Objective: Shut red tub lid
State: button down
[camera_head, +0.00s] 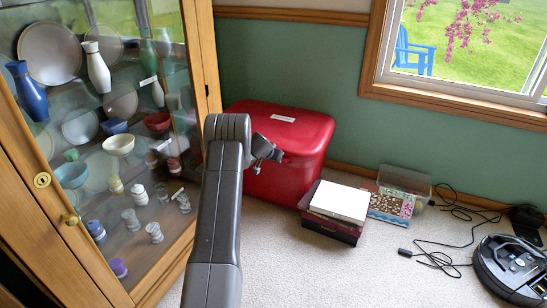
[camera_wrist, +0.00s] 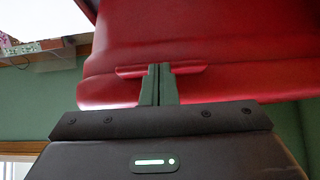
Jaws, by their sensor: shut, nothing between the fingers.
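The red tub (camera_head: 300,175) stands on the carpet against the green wall, with its red lid (camera_head: 300,120) lying over the top and a white label on it. The lid looks down in the head view; whether a thin gap stays under its edge I cannot tell. My gripper (camera_head: 268,150) is at the tub's front, near the lid's edge, and my arm hides the tub's left part. In the wrist view my gripper (camera_wrist: 158,68) is shut and empty, its fingertips at a raised red lip on the tub (camera_wrist: 220,55); contact is unclear.
A glass-fronted wooden cabinet (camera_head: 202,60) with dishes stands close on the left. Stacked boxes (camera_head: 340,203) and a clear bin (camera_head: 404,180) sit right of the tub. A robot vacuum (camera_head: 512,265) and black cables (camera_head: 440,258) lie at right. Carpet is clear in front.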

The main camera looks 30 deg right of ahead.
jog(key=shift+s+a+f, duration=0.1)
jog(key=shift+s+f, duration=0.05)
jog(key=shift+f, duration=0.45)
jog(key=shift+s+a+f, duration=0.1)
jog(key=shift+f, duration=0.5)
notch_tip(320, 180, up, 6)
jog(key=s+a+f, duration=0.3)
jog(key=s+a, duration=0.2)
jog(key=a, duration=0.2)
jog(key=shift+s, duration=0.2)
jog(key=shift+w+d+r, duration=0.1)
jog(key=w+d+r, duration=0.2)
jog(key=w+d, duration=0.3)
jog(key=d, duration=0.2)
jog(key=shift+w+r+p, duration=0.3)
jog(key=shift+w+r, duration=0.05)
jog(key=shift+r, duration=0.05)
dwell(0.3)
dwell(0.4)
